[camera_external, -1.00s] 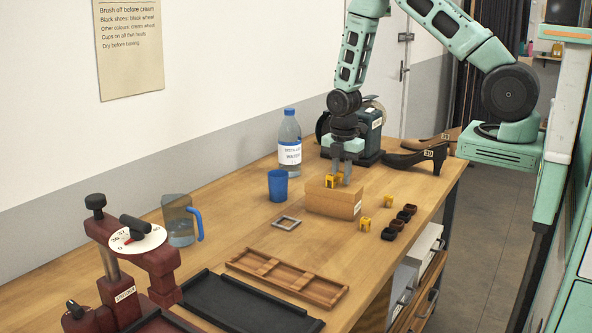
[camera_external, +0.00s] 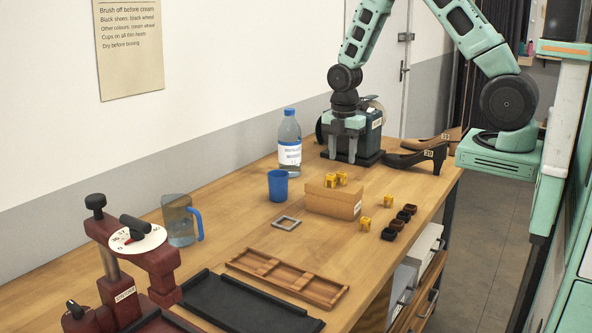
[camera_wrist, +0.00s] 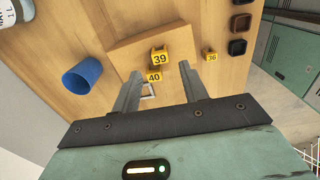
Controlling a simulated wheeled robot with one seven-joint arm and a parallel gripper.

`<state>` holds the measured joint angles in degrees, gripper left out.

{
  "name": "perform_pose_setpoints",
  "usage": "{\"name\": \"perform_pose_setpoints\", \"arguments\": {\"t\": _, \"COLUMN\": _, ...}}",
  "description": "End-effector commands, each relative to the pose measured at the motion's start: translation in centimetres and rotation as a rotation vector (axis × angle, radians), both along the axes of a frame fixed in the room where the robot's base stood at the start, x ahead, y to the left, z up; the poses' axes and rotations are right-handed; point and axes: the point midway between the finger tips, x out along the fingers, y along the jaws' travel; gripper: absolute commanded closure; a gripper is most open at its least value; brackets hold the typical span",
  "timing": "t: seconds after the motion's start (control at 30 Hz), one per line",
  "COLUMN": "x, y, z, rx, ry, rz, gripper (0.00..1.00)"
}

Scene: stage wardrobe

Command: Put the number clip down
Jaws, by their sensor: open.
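My gripper (camera_external: 343,158) is open and empty, raised above the wooden block (camera_external: 322,204). Its two fingers show apart in the wrist view (camera_wrist: 164,78). Two yellow number clips stand close together on top of the block. The clip marked 39 (camera_wrist: 159,55) is the farther one, and the clip marked 40 (camera_wrist: 154,77) is nearer; they also show in the external view, 39 (camera_external: 342,178) and 40 (camera_external: 330,181). Two more yellow clips (camera_external: 365,224) (camera_external: 388,201) stand on the table right of the block; the wrist view shows one marked 36 (camera_wrist: 210,56).
A blue cup (camera_external: 278,187) and a water bottle (camera_external: 289,150) stand left of the block. A grey square frame (camera_external: 286,224) lies in front. Dark small cups (camera_external: 404,216) line the right edge. A wooden tray (camera_external: 285,277) and black tray (camera_external: 250,305) lie nearer.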

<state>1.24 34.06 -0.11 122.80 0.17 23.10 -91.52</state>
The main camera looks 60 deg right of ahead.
Motion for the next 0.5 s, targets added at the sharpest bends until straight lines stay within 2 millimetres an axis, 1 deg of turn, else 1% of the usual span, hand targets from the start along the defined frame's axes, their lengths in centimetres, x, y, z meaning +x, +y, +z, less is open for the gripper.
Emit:
{"name": "perform_pose_setpoints", "arguments": {"t": 0.1, "x": 0.1, "y": -0.1, "z": 2.0, "rx": 0.000, "ry": -0.006, "rz": -0.002, "gripper": 0.56}}
{"name": "perform_pose_setpoints", "arguments": {"t": 0.2, "x": 0.0, "y": -0.1, "z": 3.5, "rx": -0.001, "ry": -0.004, "rz": -0.001, "gripper": 0.56}}
{"name": "perform_pose_setpoints", "arguments": {"t": 0.3, "x": 0.0, "y": 0.0, "z": 4.6, "rx": 0.000, "ry": -0.002, "rz": -0.001, "gripper": 0.56}}
{"name": "perform_pose_setpoints", "arguments": {"t": 0.4, "x": -0.1, "y": 0.0, "z": 5.3, "rx": 0.000, "ry": 0.000, "rz": -0.003, "gripper": 0.56}}
{"name": "perform_pose_setpoints", "arguments": {"t": 0.47, "x": -0.3, "y": 0.7, "z": 5.8, "rx": 0.003, "ry": -0.002, "rz": -0.013, "gripper": 0.56}}
{"name": "perform_pose_setpoints", "arguments": {"t": 0.5, "x": -0.6, "y": 1.5, "z": 6.2, "rx": 0.008, "ry": -0.003, "rz": -0.031, "gripper": 0.56}}
